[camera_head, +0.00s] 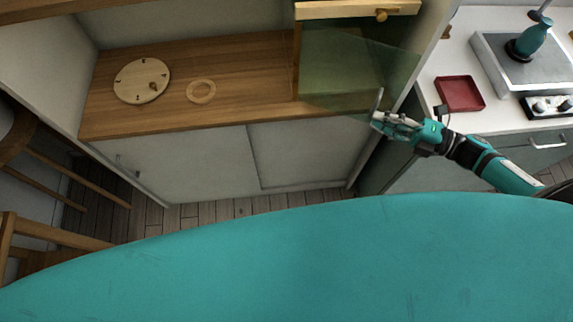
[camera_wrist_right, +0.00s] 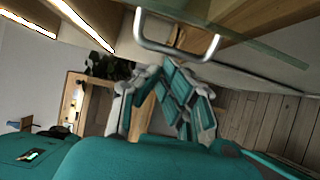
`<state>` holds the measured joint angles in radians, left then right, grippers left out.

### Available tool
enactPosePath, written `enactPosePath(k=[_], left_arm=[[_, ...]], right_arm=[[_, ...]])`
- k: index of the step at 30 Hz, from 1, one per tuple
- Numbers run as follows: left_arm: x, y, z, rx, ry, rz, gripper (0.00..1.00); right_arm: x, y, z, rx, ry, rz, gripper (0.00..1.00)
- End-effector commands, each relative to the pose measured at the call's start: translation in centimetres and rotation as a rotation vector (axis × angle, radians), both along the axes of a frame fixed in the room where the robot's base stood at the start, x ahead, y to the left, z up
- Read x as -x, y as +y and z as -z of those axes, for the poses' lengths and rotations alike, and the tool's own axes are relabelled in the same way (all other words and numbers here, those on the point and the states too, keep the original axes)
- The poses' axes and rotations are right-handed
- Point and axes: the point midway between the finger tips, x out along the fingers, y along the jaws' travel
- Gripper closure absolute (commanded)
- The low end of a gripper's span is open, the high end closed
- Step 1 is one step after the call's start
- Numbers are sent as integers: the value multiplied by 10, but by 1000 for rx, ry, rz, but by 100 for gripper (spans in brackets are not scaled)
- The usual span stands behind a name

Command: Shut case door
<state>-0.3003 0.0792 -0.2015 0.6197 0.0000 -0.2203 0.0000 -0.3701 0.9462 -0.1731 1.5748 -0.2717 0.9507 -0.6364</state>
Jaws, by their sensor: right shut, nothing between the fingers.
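The case has a clear greenish glass door (camera_head: 345,75) at the right end of the wooden counter in the head view. Its pane slants out over the counter's front edge, so it looks to stand open. A metal bar handle (camera_head: 379,99) shows at its lower right, and as a U-shaped bar (camera_wrist_right: 178,55) in the right wrist view. My right gripper (camera_head: 377,119) is shut and empty, close beside the handle. The wrist view shows its fingers (camera_wrist_right: 160,75) just below the bar; I cannot tell whether they touch it. My left gripper is not in view.
A round wooden dial (camera_head: 142,80) and a wooden ring (camera_head: 201,91) lie on the wooden counter (camera_head: 240,70). A red tray (camera_head: 460,94) and a grey hob (camera_head: 510,62) are on the white worktop at right. Chairs (camera_head: 40,235) stand at lower left.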

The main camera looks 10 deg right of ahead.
Motion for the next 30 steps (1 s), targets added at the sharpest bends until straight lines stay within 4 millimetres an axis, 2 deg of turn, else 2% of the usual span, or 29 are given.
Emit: enactPosePath(k=[1, 3, 12, 19, 30], left_arm=[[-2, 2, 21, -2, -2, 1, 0], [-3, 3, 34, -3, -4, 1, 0], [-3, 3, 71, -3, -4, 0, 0], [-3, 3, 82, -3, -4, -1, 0], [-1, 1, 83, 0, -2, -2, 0]], right_arm=[[-10, -9, 10, 9, -8, -40, 100], [-20, -19, 9, 8, -8, -94, 100], [-54, -43, 5, 1, -4, -88, 100], [-68, -51, 2, 0, -1, -87, 100], [-71, -53, 0, -1, 0, -87, 100]])
